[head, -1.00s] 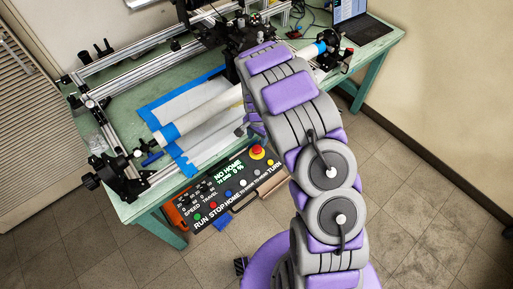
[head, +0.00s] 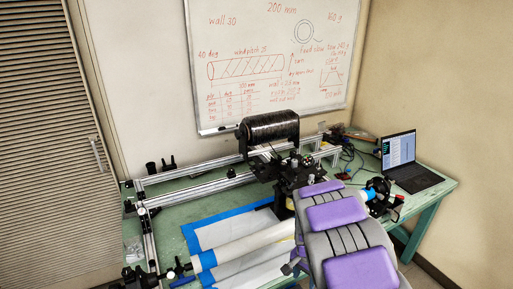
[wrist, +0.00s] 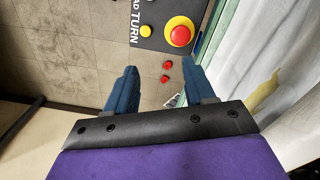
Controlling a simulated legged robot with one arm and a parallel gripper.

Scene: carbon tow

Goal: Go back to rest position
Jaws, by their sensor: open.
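My gripper (wrist: 151,90) shows in the wrist view with its two blue fingers spread apart and nothing between them. Beyond the fingers are the grey floor and part of the control panel (wrist: 157,33) with a big red button on a yellow base (wrist: 180,34). The green table edge (wrist: 208,50) and white sheeting (wrist: 262,65) lie to the right of the fingers. In the head view my purple and grey arm reaches up from the lower right over the table, and the fingers are hidden.
The winding machine's metal frame (head: 195,180) stands on the green table (head: 418,194). A white tube with blue ends (head: 240,249) lies across it. A black spool (head: 270,128) stands at the back, and a laptop (head: 408,165) at the right. A whiteboard (head: 275,60) hangs behind.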

